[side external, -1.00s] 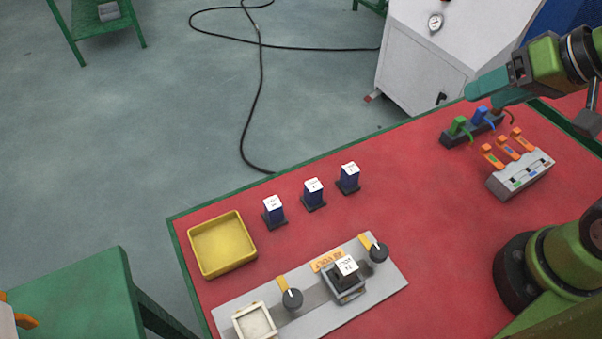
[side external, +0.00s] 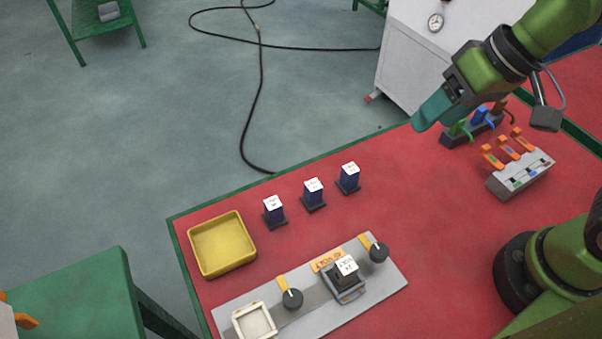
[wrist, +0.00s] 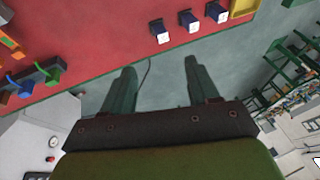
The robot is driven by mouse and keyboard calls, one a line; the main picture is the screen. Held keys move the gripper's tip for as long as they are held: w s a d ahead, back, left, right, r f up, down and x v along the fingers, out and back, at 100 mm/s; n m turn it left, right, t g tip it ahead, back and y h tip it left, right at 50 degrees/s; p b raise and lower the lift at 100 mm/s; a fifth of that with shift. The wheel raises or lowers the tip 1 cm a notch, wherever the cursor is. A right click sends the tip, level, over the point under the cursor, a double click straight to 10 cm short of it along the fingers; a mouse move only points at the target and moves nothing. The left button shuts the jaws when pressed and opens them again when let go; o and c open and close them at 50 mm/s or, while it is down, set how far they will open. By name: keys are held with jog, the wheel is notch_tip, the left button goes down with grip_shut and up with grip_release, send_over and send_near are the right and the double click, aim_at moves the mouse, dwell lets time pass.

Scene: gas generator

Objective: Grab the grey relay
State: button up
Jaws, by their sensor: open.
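The dark grey relay (side external: 345,279) with a white labelled top sits upright in a socket on the light grey panel (side external: 385,289). It is not in the wrist view. My gripper (side external: 420,122) is above the far edge of the red table, up and to the right of the relay and well apart from it. In the wrist view my gripper (wrist: 160,65) has its two teal fingers spread with nothing between them.
Several blue relays with white tops, one of them here (side external: 313,194), stand behind the panel. A yellow tray (side external: 252,253) is at the left. Black knobs (side external: 379,253) flank the socket. A connector block (side external: 460,135) and an orange-lever switch unit (side external: 520,177) are at the right.

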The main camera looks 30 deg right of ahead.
jog(key=s+a+f+n+g+h, duration=0.15)
jog(key=a+g, duration=0.25)
jog(key=a, duration=0.9)
jog(key=g+h, duration=0.1)
jog(key=h, duration=0.1)
send_over(346, 264)
jog(key=w, duration=0.2)
jog(key=shift+m+y, duration=0.25)
jog(key=shift+m, duration=0.3)
jog(key=f, duration=0.5)
jog(key=s+f, duration=0.1)
jog(key=f, duration=0.5)
jog(key=s+f, duration=0.1)
jog(key=f, duration=0.4)
jog(key=shift+s+f, duration=0.1)
jog(key=shift+f, duration=0.25)
jog(key=c, duration=1.1)
